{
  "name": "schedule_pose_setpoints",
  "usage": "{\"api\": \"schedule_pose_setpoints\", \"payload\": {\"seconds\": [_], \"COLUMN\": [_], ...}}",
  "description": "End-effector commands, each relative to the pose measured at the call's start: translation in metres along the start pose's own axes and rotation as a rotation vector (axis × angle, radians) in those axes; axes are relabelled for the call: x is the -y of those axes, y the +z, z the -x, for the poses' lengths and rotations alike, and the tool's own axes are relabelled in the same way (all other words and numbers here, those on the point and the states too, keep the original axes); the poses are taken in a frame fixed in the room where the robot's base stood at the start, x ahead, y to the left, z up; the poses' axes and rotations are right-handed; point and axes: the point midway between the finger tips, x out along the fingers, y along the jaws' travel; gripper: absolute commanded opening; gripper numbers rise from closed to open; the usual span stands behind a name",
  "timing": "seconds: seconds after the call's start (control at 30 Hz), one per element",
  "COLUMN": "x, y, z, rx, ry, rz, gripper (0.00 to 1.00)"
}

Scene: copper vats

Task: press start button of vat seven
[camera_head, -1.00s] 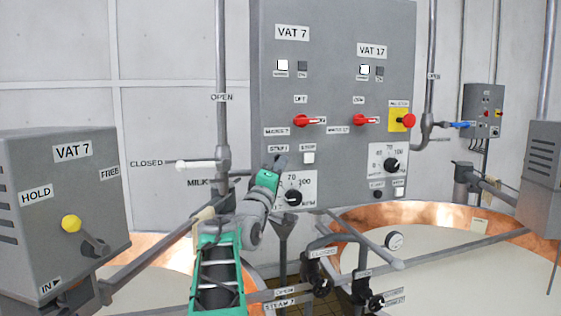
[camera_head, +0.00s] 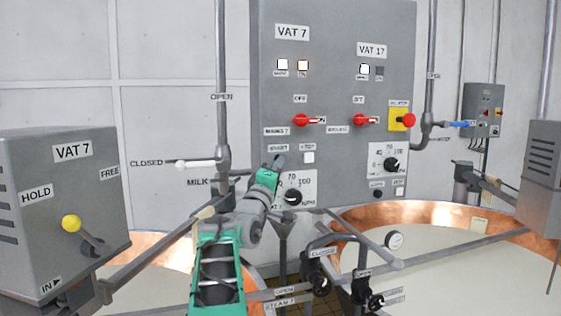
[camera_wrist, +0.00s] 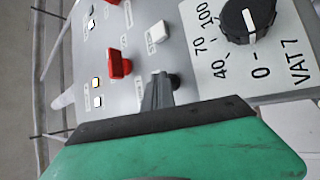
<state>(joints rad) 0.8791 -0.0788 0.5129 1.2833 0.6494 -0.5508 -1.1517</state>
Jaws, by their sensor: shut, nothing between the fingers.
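The grey control panel (camera_head: 335,30) carries a VAT 7 column on its left. My gripper (camera_head: 281,160) is shut and empty, its tip at the spot under the START label, left of the white stop button (camera_head: 308,157). In the wrist view the shut fingers (camera_wrist: 157,78) reach the panel face at a dark round button (camera_wrist: 174,82), which they partly cover. I cannot tell how far it is pressed in. Above, the VAT 7 white lamp (camera_head: 282,65) and the lamp beside it (camera_head: 303,65), edged orange, are both lit.
A black dial (camera_head: 293,197) sits just below right of my gripper. Red switches (camera_head: 302,120) are above, and a red emergency knob (camera_head: 408,121) on yellow is at right. A VAT 7 box (camera_head: 60,200) with a yellow-knobbed lever stands left. Pipes and copper vats (camera_head: 400,213) lie below.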

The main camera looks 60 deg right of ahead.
Motion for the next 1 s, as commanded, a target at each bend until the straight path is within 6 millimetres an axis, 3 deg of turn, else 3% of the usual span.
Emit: {"api": "schedule_pose_setpoints", "payload": {"seconds": [0.63, 1.0], "x": [-0.008, -0.025], "y": [0.010, 0.029], "z": [0.014, 0.040], "rx": [0.000, 0.000], "ry": [0.001, 0.001], "rz": [0.000, -0.001], "gripper": [0.00, 0.00]}}
